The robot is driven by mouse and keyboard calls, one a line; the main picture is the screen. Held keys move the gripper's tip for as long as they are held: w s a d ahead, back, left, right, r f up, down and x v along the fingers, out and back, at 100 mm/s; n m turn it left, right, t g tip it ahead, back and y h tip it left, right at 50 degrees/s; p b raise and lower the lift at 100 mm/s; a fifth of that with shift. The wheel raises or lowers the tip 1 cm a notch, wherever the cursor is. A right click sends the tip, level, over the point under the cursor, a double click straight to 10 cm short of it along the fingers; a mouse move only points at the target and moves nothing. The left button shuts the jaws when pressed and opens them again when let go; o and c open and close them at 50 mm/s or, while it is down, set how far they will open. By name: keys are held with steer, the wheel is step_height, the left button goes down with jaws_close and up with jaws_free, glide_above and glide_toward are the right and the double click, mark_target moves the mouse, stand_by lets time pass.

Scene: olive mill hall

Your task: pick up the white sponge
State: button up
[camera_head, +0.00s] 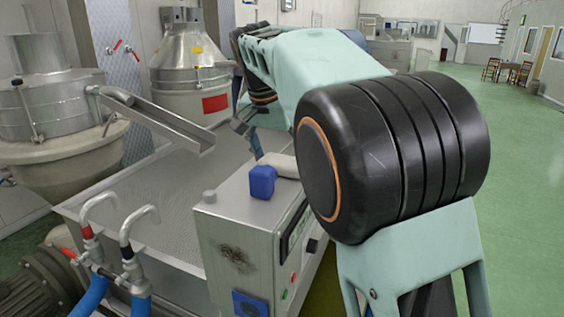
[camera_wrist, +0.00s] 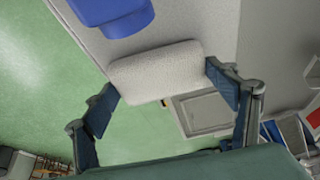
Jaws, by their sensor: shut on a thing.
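The white sponge (camera_wrist: 158,72) is a pale, rounded block between the two fingertips of my gripper (camera_wrist: 163,82) in the wrist view. One finger meets each end of it, so my gripper is shut on it. In the head view the sponge (camera_head: 279,164) shows as a pale shape on the metal control box, behind a blue object. My arm hides part of it there. I cannot tell whether the sponge still touches the box top.
A blue block-like object (camera_head: 262,182) stands right beside the sponge on the control box (camera_head: 236,222). A metal chute (camera_head: 160,115) reaches over the grated basin at the left. Taps with blue hoses (camera_head: 130,255) stand in front. Green floor is open at the right.

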mark_target(284, 159)
steer(key=shift+r, duration=0.1)
steer(key=shift+r, duration=0.2)
steer(key=v, duration=0.3)
steer(key=shift+w+d+r+b, duration=0.1)
steer(key=shift+d+r+b, duration=0.05)
steer(key=shift+r+b, duration=0.2)
steer(key=s+r+b, duration=0.2)
steer(key=s+r, duration=0.7)
steer(key=s, duration=0.4)
steer(key=shift+a, duration=0.45)
steer(key=o, duration=0.3)
steer(key=shift+f, duration=0.1)
steer(key=c, duration=0.4)
steer(key=shift+o, duration=0.2)
